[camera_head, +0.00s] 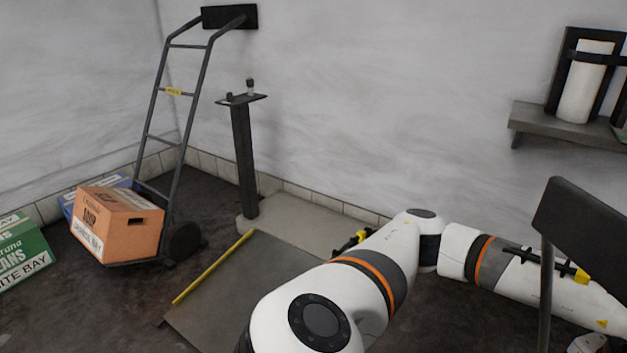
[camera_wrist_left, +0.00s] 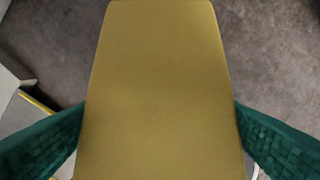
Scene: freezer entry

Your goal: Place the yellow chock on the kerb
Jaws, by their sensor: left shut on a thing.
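The yellow chock (camera_wrist_left: 160,80) fills the middle of the left wrist view. My left gripper (camera_wrist_left: 160,130) is shut on it, with a green finger pad against each side. Dark floor shows around the chock, and a pale edge with a yellow strip shows at the far left of that view. In the head view my white arm covers the lower middle and right, and I cannot make out the held chock there. A low pale slab (camera_head: 312,222), which may be the kerb, runs along the wall behind my arm. My right gripper is not seen.
A hand truck (camera_head: 150,140) carries an orange box (camera_head: 118,222); a green box (camera_head: 20,250) is left. A dark panel (camera_head: 590,225) stands right, below a shelf (camera_head: 565,125).

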